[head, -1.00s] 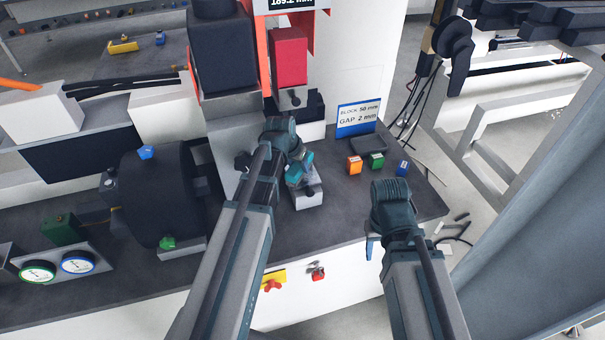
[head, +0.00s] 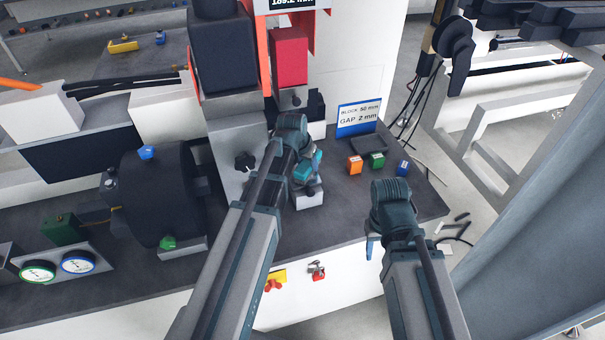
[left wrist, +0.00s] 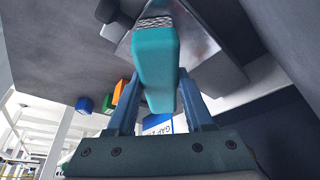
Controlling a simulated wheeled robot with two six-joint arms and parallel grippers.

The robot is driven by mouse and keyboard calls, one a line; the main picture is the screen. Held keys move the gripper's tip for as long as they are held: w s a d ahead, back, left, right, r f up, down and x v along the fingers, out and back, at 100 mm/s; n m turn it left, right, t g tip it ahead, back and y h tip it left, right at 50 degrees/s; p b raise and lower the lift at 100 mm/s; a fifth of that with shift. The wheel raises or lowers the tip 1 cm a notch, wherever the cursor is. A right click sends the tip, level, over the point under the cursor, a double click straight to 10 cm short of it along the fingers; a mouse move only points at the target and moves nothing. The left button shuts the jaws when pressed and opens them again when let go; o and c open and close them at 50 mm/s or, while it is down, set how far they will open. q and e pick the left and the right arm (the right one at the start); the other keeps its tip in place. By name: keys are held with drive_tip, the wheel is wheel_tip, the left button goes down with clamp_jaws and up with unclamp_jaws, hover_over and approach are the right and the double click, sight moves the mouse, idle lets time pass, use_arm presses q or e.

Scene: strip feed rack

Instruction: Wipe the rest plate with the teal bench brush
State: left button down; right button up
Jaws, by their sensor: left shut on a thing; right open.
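My left gripper (head: 304,172) is shut on the teal bench brush; its teal body (left wrist: 156,70) stands between the two fingers in the left wrist view. The brush's grey bristles (left wrist: 153,23) point at the shiny metal rest plate (left wrist: 200,38) and overlap its edge in that view; I cannot tell if they touch it. Brownish smudges show on the plate. In the head view the light block with the rest plate (head: 309,200) is partly hidden under my left gripper. My right gripper (head: 371,246) is open near the bench's front right edge, mostly hidden by its own wrist.
Orange (head: 355,165), green (head: 377,160) and blue (head: 402,167) blocks stand on the bench to the right. Behind them is a sign (head: 358,119) reading block 50 mm, gap 2 mm. A black star knob (head: 245,162) is left of my left wrist.

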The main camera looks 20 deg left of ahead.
use_arm(q)
drive_tip(key=shift+s+a+f, duration=0.1)
drive_tip(key=shift+s+a, duration=0.55)
drive_tip(key=shift+a, duration=0.2)
drive_tip(key=shift+s+a, duration=0.65)
drive_tip(key=shift+a, duration=0.15)
drive_tip(key=shift+w+d, duration=0.1)
drive_tip(key=shift+w, duration=0.05)
drive_tip(key=shift+w+d, duration=0.4)
drive_tip(key=shift+d, duration=0.1)
drive_tip(key=shift+w+d, duration=0.75)
drive_tip(key=shift+d, duration=0.3)
drive_tip(key=shift+s+a, duration=0.7)
drive_tip(key=shift+a, duration=0.1)
